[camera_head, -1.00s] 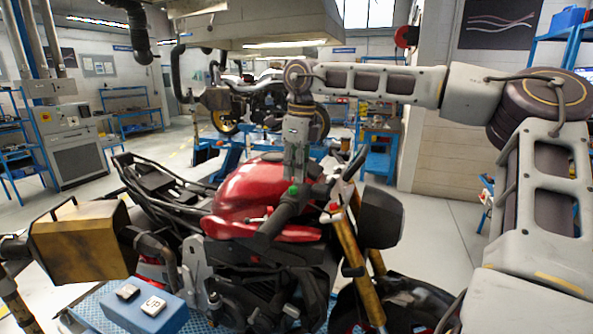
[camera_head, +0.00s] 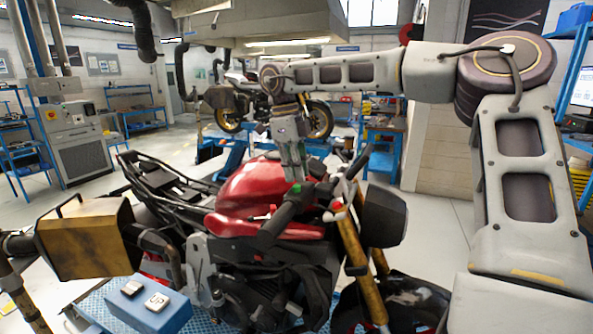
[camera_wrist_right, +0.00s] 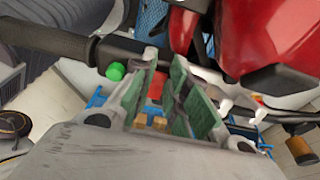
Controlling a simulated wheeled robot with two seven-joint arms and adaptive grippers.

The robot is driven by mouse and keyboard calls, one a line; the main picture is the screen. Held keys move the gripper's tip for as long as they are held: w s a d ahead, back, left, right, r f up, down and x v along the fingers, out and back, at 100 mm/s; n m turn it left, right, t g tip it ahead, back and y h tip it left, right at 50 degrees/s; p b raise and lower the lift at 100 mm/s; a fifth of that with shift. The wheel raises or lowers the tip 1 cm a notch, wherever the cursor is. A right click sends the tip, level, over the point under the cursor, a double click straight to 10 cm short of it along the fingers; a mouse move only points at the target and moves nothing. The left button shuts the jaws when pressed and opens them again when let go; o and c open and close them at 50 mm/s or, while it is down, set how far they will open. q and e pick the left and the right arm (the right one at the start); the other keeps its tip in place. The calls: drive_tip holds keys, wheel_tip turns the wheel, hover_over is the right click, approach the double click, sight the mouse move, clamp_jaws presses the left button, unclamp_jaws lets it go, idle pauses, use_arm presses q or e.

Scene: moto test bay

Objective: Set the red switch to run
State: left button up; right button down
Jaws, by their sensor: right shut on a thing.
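The red motorcycle (camera_head: 250,188) stands in the middle of the head view, its black handlebar grip (camera_head: 272,232) pointing toward me. A green button (camera_head: 296,188) sits on the handlebar beside the grip; it also shows in the right wrist view (camera_wrist_right: 116,71). My right gripper (camera_head: 296,177) reaches down to the handlebar just beyond this button. In the wrist view its green-padded fingers (camera_wrist_right: 172,95) are around the red switch (camera_wrist_right: 155,88), which is partly hidden between them. The switch is hidden in the head view, and its setting cannot be read. My left gripper is out of view.
The fork (camera_head: 352,245) and black headlamp (camera_head: 382,215) are right of the handlebar. Another motorcycle (camera_head: 235,112) stands behind on a blue lift.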

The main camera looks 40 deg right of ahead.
drive_tip(key=c, duration=1.4)
unclamp_jaws()
drive_tip(key=shift+a, duration=0.1)
drive_tip(key=shift+r, duration=0.15)
drive_tip(key=shift+w+a+r, duration=0.2)
drive_tip(key=shift+w+r, duration=0.1)
drive_tip(key=shift+r, duration=1.65)
drive_tip(key=shift+w+a+r, duration=0.15)
drive_tip(key=shift+w+r, duration=0.15)
drive_tip(key=shift+r, duration=1.6)
drive_tip(key=shift+w+a+r, duration=0.2)
drive_tip(key=shift+w+r, duration=0.1)
drive_tip(key=shift+r, duration=1.65)
